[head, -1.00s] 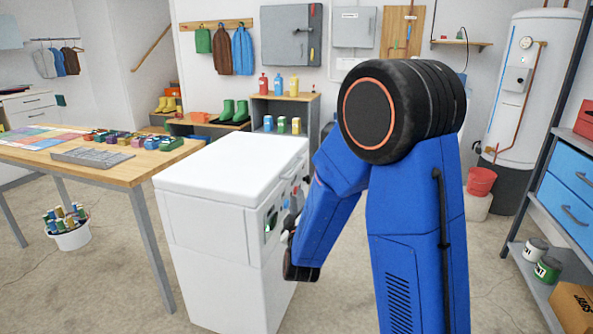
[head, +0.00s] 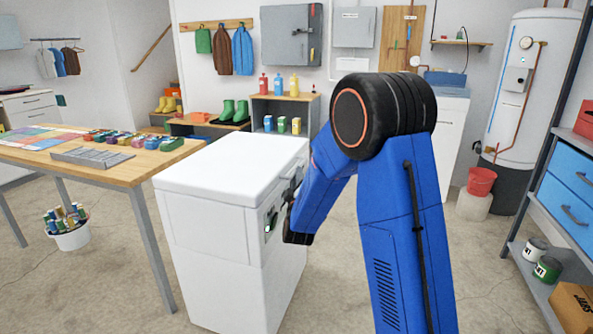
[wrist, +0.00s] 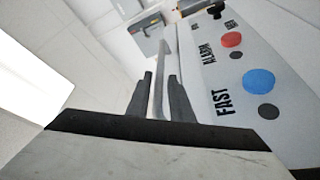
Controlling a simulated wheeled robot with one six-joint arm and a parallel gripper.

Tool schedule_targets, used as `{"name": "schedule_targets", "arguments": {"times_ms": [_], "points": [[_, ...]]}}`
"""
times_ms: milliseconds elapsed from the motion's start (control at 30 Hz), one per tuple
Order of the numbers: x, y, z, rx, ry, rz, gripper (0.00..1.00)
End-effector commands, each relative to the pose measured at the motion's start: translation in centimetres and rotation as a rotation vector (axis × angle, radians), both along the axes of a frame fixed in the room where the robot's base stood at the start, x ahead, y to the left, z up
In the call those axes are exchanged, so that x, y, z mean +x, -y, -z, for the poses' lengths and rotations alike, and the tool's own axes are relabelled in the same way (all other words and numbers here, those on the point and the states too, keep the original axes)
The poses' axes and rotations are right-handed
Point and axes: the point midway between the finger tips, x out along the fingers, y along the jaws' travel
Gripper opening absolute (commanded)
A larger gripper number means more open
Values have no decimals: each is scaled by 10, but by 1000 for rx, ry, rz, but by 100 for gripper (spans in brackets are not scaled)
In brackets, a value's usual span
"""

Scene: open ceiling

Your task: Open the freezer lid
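The white chest freezer (head: 225,255) stands left of my arm in the head view. Its lid (head: 232,165) looks shut and flat. My gripper is at the freezer's right-hand face, just below the lid edge, and is mostly hidden by my wrist in the head view. In the wrist view my gripper (wrist: 160,78) has two dark fingers standing apart. A thin grey bar, seemingly the lid handle (wrist: 163,60), runs between them, with narrow gaps visible on both sides. The control panel (wrist: 240,62), with red and blue knobs and the labels ALARM and FAST, lies to the right.
A wooden table (head: 130,172) with a metal tray and small coloured items stands left of the freezer. A low shelf (head: 285,97) with bottles is behind it. A blue-drawer rack (head: 562,190) stands at the right.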

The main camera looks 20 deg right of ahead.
Motion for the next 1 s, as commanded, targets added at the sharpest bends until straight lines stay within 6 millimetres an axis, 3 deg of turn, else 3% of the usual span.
{"name": "schedule_targets", "arguments": {"times_ms": [300,733,800,833,1000], "points": [[38,12,-8,0,0,1,20],[46,13,-10,0,0,0,20],[46,13,-10,0,0,0,3],[46,13,-10,0,0,0,0],[46,13,-10,0,-1,-1,0]]}}
